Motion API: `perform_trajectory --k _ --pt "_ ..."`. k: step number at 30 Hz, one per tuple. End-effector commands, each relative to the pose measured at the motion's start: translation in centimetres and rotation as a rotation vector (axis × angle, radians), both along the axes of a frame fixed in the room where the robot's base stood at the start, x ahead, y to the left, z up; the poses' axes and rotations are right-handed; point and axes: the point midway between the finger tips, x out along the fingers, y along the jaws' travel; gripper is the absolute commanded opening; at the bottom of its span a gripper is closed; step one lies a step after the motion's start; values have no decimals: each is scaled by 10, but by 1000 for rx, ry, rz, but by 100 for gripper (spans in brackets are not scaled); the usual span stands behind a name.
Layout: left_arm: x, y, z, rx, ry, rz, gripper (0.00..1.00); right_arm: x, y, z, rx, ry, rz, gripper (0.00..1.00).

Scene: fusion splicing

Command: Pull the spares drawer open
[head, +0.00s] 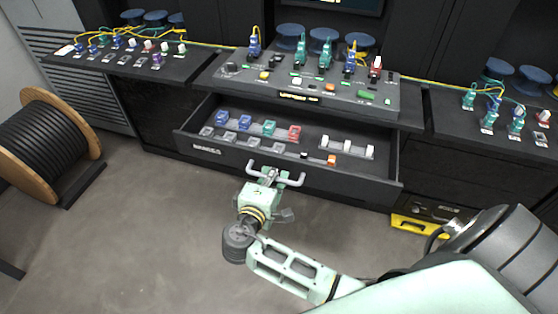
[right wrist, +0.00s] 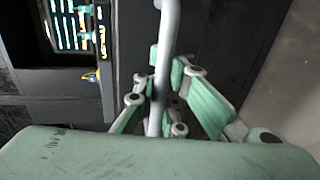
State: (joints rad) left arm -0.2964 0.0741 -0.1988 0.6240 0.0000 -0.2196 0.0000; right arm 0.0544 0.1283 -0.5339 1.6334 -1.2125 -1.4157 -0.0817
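The spares drawer (head: 350,186) stands pulled out from under the middle bench, its inside showing. Its dark front carries a white label (head: 207,150) at the left. A pale grey bar handle (head: 292,182) sticks out from the middle of the front. My right gripper (head: 270,174) is at this handle, in front of the drawer. In the right wrist view the handle bar (right wrist: 168,35) runs between the green fingers of the right gripper (right wrist: 163,85), which look closed around it. My left gripper is not in view.
Inside the drawer lie blue, teal and red parts (head: 270,128), grey parts and white blocks (head: 349,146). A cable spool (head: 45,145) stands on the floor at left. A yellow-fronted case (head: 420,226) is low at right. The grey floor before the drawer is clear.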

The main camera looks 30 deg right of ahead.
Motion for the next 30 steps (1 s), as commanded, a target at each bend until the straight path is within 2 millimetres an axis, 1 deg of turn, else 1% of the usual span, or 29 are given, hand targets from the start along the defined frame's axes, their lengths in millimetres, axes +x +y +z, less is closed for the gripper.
perform_trajectory --k 1,4,17,27,30 --pt "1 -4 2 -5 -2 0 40 -2 3 5 -5 -7 1 0" --pt "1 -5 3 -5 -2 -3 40 -5 7 6 -6 -9 0 0" --pt "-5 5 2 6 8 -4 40 -6 10 7 -6 -13 2 0" --pt "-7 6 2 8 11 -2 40 -7 10 4 -5 -8 1 29" --pt "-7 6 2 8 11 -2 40 -7 10 4 -5 -7 2 29"
